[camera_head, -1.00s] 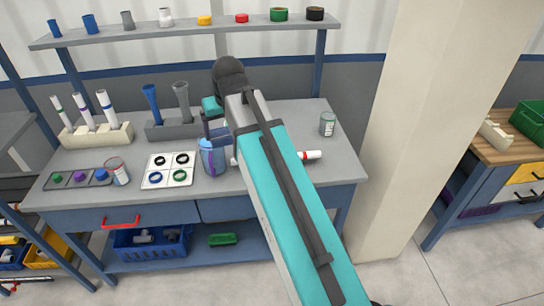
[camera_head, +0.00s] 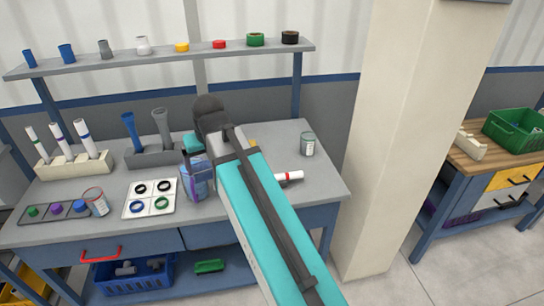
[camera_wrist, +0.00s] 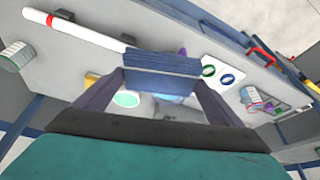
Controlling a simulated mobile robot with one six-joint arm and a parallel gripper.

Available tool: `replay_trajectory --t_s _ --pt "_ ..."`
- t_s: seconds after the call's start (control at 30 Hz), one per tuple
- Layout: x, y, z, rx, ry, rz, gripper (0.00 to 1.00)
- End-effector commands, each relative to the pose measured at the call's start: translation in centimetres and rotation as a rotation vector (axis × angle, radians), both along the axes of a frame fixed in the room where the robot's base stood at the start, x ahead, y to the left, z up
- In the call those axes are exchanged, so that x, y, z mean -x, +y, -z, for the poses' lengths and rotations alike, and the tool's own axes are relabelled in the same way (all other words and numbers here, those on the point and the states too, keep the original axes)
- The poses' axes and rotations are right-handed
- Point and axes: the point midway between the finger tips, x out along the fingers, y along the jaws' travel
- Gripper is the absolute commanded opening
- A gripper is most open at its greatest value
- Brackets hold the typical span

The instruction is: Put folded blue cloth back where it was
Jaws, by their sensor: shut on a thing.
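The folded blue cloth (camera_wrist: 163,72) is a dark blue block with layered edges in the wrist view. My gripper (camera_wrist: 162,84) is shut on it, one finger at each end. The cloth is held above the grey workbench (camera_head: 85,165). In the head view my gripper (camera_head: 192,152) is partly hidden by my own arm, over the bench beside a translucent blue container (camera_head: 195,180). The cloth cannot be made out clearly there.
A white tube with a red band (camera_head: 288,177) lies right of my arm. A can (camera_head: 307,144) stands at the bench's right end. A white tray with rings (camera_head: 150,198) and a red-rimmed can (camera_head: 95,201) are on the left. Tubes stand in racks behind. A pillar (camera_head: 385,130) rises at right.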

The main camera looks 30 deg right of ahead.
Motion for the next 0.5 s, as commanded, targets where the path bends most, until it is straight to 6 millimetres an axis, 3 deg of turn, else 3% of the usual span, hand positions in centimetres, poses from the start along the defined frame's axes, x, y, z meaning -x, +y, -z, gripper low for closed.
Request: replay_trajectory --t_s 0.23,0.5 --pt "2.9 0.3 3.4 0.000 0.004 -0.002 0.72" --pt "3.7 0.4 4.5 0.000 0.002 -0.004 0.72"
